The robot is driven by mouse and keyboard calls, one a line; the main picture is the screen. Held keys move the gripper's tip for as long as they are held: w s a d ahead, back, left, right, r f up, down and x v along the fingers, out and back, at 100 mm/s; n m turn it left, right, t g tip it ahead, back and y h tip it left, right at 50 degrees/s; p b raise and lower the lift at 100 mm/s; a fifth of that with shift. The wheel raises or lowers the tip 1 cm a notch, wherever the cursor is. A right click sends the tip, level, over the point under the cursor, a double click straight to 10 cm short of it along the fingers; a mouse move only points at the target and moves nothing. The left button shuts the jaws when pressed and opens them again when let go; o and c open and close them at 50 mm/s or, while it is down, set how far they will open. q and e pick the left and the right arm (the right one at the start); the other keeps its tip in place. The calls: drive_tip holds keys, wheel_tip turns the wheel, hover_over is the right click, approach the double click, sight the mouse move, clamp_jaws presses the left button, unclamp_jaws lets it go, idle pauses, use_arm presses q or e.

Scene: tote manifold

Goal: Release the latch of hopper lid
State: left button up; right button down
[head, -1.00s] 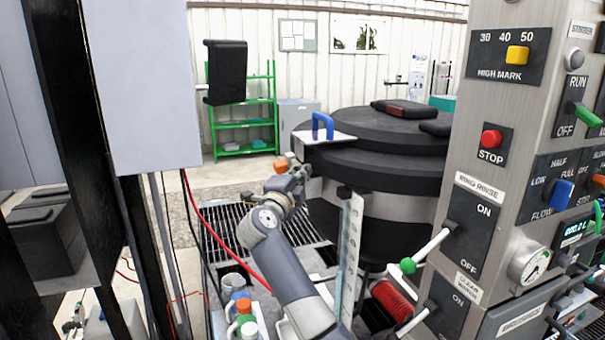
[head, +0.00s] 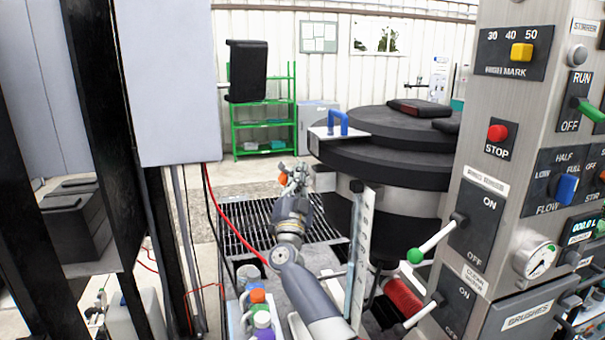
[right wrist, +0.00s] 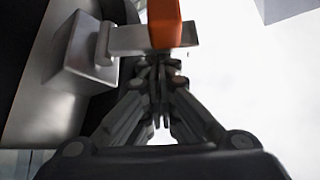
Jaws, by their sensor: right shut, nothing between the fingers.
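The hopper (head: 395,204) is a grey drum with a stepped black lid (head: 400,128) and a blue handle (head: 338,122) at its left edge. The lid looks down on the drum. The latch's orange tip (head: 283,179) shows at the hopper's left side, close to my right gripper (head: 298,174). In the right wrist view, the orange piece (right wrist: 164,22) sits across a metal bar (right wrist: 135,38) beside a metal block (right wrist: 83,50). My right gripper (right wrist: 160,65) is shut and empty, just below the bar; whether it touches is unclear. My left gripper is not in view.
A control panel (head: 500,210) with switches and levers stands close on the right. A perforated upright strip (head: 360,245) stands before the hopper. A grey cabinet (head: 165,80) and dark posts fill the left. A red cable (head: 235,235) hangs beside my right arm.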

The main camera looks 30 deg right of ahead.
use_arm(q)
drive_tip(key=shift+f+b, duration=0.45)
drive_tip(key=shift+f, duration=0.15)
use_arm(e)
drive_tip(key=n+t+y, duration=0.1)
drive_tip(key=n+y, duration=0.1)
drive_tip(key=n, duration=0.1)
drive_tip(key=f+n+t+y, duration=0.1)
drive_tip(key=shift+w+a+n+t, duration=0.1)
drive_tip(key=shift+a+n+t, duration=0.2)
drive_tip(key=shift+a+n, duration=0.1)
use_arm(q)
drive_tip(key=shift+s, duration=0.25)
use_arm(e)
drive_tip(key=shift+f, duration=0.1)
